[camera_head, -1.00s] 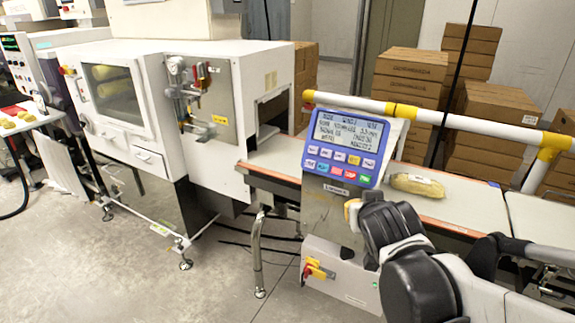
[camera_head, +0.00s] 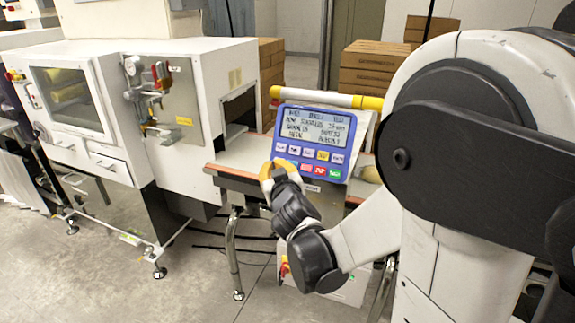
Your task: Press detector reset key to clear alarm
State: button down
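The blue control panel (camera_head: 313,137) stands upright above the belt, with a grey text screen (camera_head: 314,127) and two rows of coloured keys (camera_head: 307,160) under it. The lower row shows red and green keys; their labels are too small to read. My gripper (camera_head: 272,168) is at the panel's lower left corner, in front of the left end of the key rows, and hides part of the lower row. Its yellow-tipped end is small and turned away, so I cannot tell whether the fingers are open or shut, or whether they touch a key.
A white machine (camera_head: 150,110) with a window and an open outlet stands at the left. The belt (camera_head: 240,158) runs behind the panel. A yellow-and-white rail (camera_head: 335,98) passes above it. A wrapped item (camera_head: 369,174) lies partly hidden on the belt. Boxes (camera_head: 375,72) are stacked behind.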

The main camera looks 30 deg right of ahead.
jog(key=shift+w+d+f+b, duration=0.65)
jog(key=shift+w+d, duration=0.15)
jog(key=shift+d, duration=0.25)
jog(key=shift+w+d+f+b, duration=0.5)
jog(key=shift+w+d+f, duration=0.2)
jog(key=shift+w+d, duration=0.25)
jog(key=shift+w+d+f+b, duration=0.6)
jog(key=shift+w+d+f, duration=0.1)
jog(key=shift+d, duration=0.4)
jog(key=shift+d, duration=0.1)
jog(key=shift+w+d+f, duration=0.15)
jog(key=shift+w+d, duration=0.05)
jog(key=shift+w+d+f+b, duration=0.2)
jog(key=shift+w+d+b, duration=0.1)
jog(key=shift+b, duration=0.15)
jog(key=shift+s, duration=0.1)
jog(key=shift+s+a+r, duration=0.4)
jog(key=shift+s+a, duration=0.05)
jog(key=shift+a, duration=0.15)
jog(key=shift+a+p, duration=0.1)
jog(key=shift+p, duration=0.2)
jog(key=shift+s+a+r+p, duration=0.45)
jog(key=shift+s+a+r, duration=0.2)
jog(key=shift+a, duration=0.2)
jog(key=shift+s+a+r+p, duration=0.5)
jog(key=shift+s+a, duration=0.2)
jog(key=shift+a, duration=0.1)
